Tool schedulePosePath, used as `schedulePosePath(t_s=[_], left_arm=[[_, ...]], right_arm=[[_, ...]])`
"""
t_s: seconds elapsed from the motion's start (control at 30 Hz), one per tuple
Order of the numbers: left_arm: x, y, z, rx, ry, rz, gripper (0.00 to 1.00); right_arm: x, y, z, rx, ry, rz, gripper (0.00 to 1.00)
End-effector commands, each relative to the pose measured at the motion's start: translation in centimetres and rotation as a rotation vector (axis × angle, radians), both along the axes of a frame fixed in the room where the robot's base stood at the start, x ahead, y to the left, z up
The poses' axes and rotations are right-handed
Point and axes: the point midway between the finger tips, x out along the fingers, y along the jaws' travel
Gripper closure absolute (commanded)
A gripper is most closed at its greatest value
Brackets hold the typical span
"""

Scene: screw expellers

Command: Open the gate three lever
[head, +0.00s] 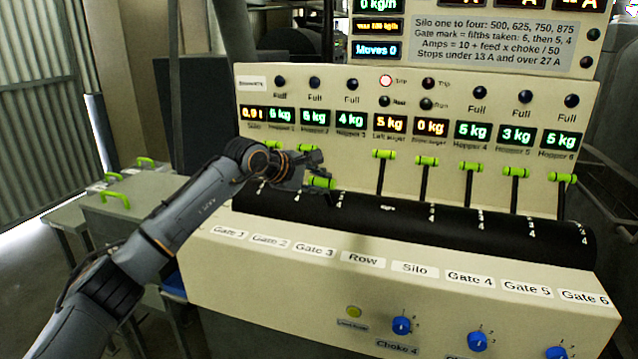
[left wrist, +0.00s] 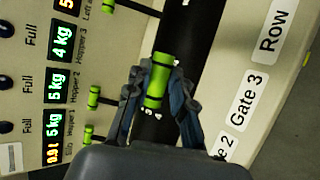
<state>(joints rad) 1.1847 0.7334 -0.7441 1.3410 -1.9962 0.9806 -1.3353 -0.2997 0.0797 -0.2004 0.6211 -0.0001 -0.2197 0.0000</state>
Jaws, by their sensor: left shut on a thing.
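The gate three lever has a green grip (head: 320,183) on the dark drum of the console. Its grip sits lower and nearer the front than the other green grips. My left gripper (head: 316,176) is at this grip. In the left wrist view the green grip (left wrist: 158,82) lies between the two fingers of my left gripper (left wrist: 160,98), which is shut on it. The lever's shaft is mostly hidden by the gripper. The Gate 3 label (head: 314,250) is on the front ledge below. My right gripper is not in view.
The gate two lever (left wrist: 94,97) and gate one lever (left wrist: 88,134) stand close by on one side. The Row lever (head: 383,154) stands upright to the right, with several more beyond. Hopper 3's display (head: 348,119) reads 4 kg. Blue choke knobs (head: 401,325) are below.

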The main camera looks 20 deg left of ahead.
Motion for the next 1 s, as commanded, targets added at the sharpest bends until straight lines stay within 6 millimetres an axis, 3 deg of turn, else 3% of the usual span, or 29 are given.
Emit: schedulePosePath(t_s=[0.03,0.27,0.3,0.4,0.83,1.0], left_arm=[[-0.4,-0.2,-2.1,0.009,0.046,-0.006,1.00],[-0.4,-0.3,-2.1,0.008,0.046,-0.007,1.00],[-0.4,-0.3,-2.1,0.007,0.046,-0.008,0.71],[-0.4,-0.3,-2.1,0.008,0.045,-0.007,0.54],[-0.4,-0.1,-1.7,0.010,0.039,-0.004,0.54],[-1.7,0.6,-0.7,0.012,0.035,-0.003,0.54]], right_arm=[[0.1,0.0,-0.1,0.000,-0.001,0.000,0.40],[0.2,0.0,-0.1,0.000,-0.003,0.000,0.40],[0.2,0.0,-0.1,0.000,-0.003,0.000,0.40],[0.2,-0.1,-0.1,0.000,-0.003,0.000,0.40],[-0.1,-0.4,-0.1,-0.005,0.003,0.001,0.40],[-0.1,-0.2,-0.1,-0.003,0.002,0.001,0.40]])
